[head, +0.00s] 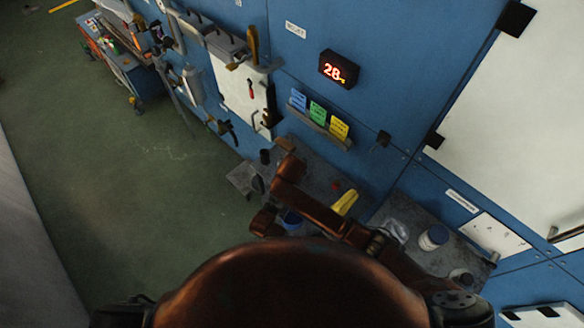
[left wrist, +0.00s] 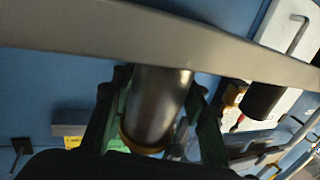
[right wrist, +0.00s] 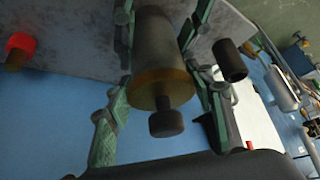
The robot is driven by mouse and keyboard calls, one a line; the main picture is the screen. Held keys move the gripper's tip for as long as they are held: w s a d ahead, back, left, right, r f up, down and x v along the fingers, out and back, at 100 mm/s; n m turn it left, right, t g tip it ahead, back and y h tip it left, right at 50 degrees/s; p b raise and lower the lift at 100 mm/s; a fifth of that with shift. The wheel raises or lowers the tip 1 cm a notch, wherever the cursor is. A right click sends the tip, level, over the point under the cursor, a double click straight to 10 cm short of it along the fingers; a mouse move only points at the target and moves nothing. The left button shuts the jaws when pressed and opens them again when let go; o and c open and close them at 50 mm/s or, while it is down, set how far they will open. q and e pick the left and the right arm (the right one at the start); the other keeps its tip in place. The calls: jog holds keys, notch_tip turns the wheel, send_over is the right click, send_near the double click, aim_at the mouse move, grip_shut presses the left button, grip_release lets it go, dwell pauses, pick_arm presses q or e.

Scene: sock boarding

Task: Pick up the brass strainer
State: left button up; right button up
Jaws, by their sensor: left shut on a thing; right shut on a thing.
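In the left wrist view my left gripper (left wrist: 158,85) is shut around a grey metal cylinder (left wrist: 157,102) with a brass-coloured rim at its near end. In the right wrist view my right gripper (right wrist: 165,15) is shut around a dark grey cylinder (right wrist: 160,48) with a brass-coloured end and a black knob. I cannot tell which of these, if either, is the brass strainer. Neither gripper shows clearly in the head view, where my copper-coloured arm hides part of the bench.
The grey bench (head: 244,178) stands against the blue wall. A ledge with coloured cards (head: 318,112) and a red-digit display (head: 338,69) are on the wall. Green floor lies open at left.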

pick_arm(q)
jog(key=shift+f, duration=0.2)
pick_arm(e)
notch_tip(320, 180, up, 18)
dwell(0.4)
pick_arm(q)
jog(key=o, duration=1.4)
jog(key=shift+r, duration=0.15)
jog(key=shift+o, duration=0.2)
